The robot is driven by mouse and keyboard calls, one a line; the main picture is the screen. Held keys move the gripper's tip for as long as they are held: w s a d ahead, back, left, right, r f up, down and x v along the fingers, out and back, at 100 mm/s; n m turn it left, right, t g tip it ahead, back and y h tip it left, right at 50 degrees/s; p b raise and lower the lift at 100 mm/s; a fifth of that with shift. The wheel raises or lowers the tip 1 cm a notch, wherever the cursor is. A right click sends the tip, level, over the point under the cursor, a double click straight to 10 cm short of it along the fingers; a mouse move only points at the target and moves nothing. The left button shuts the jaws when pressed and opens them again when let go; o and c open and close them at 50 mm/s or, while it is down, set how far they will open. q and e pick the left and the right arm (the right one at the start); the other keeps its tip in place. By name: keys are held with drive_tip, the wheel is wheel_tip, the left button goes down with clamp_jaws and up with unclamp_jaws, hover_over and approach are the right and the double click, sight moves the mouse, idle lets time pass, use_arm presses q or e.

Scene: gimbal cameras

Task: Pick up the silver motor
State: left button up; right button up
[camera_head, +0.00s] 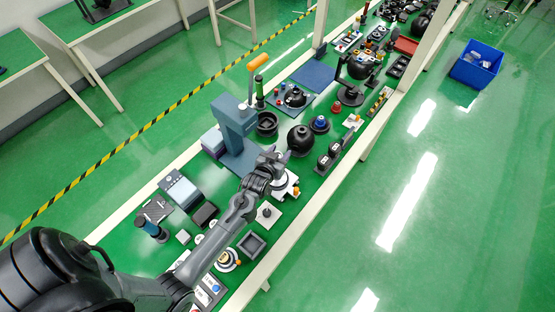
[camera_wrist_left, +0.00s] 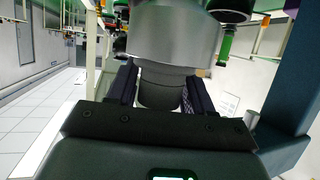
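My left gripper (camera_head: 276,156) is over the table in the head view, beside the base of the blue-grey stand. In the left wrist view, a silver cylinder (camera_wrist_left: 165,38), which looks like the silver motor, fills the upper middle. Its narrower dark grey part (camera_wrist_left: 160,92) is between the two black fingers of my left gripper (camera_wrist_left: 161,90). The fingers are close to both sides of it; I cannot tell whether they press on it. The motor is not clearly visible in the head view. My right gripper is not in view.
The blue-grey stand (camera_head: 232,125) rises close to my gripper. A black round part (camera_head: 300,138) and a dark switch box (camera_head: 329,155) are to the right. A grey square tray (camera_head: 252,245) and other small parts crowd the table below. A blue bin (camera_head: 477,64) is on the floor.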

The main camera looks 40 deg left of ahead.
use_arm(q)
clamp_jaws()
